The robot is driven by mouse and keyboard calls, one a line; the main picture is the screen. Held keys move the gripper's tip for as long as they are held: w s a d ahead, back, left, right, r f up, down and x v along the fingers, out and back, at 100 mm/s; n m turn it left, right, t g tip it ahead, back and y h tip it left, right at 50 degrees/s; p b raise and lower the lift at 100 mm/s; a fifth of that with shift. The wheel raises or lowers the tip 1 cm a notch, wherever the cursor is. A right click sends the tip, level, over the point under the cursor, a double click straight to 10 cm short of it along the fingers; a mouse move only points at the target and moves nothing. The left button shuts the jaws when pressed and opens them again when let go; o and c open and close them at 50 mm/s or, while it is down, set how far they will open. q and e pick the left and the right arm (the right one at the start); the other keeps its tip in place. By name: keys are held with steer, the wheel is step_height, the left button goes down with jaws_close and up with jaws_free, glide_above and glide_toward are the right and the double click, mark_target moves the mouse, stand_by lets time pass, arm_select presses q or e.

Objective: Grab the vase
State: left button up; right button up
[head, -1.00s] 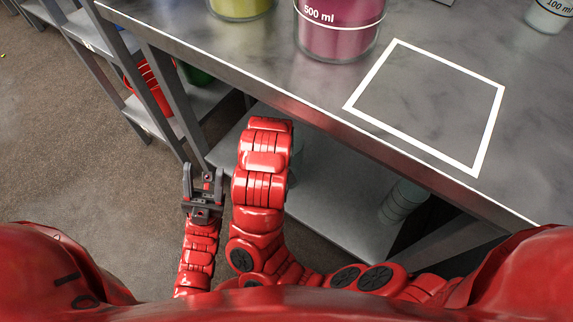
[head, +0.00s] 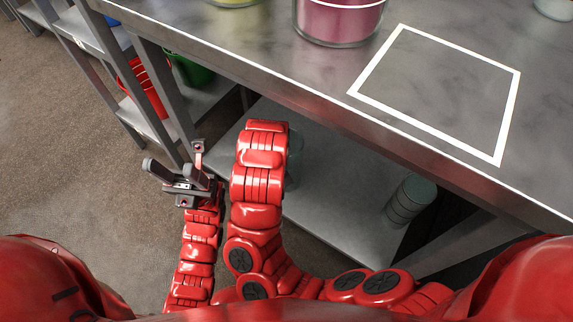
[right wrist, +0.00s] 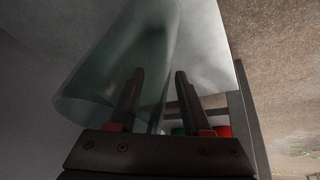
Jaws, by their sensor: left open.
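The vase, a clear greenish glass cylinder (right wrist: 128,50), fills the upper left of the right wrist view, tilted in the picture. In the head view a strip of it (head: 295,152) shows on the lower shelf, mostly behind my right arm. My right gripper (right wrist: 156,72) has its two fingers apart, with the glass ahead and to the left; I cannot tell if they touch. The head view does not show this gripper. My left gripper (head: 175,156) is open and empty, left of the table, away from the vase.
The metal table top (head: 450,150) with a white square outline (head: 512,110) is above the lower shelf (head: 325,215). A jar of pink liquid (head: 338,22) stands on top. Stacked round containers (head: 409,200) are on the shelf. Red (head: 140,85) and green (head: 190,68) buckets stand at left.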

jaws_close()
stand_by(1.2)
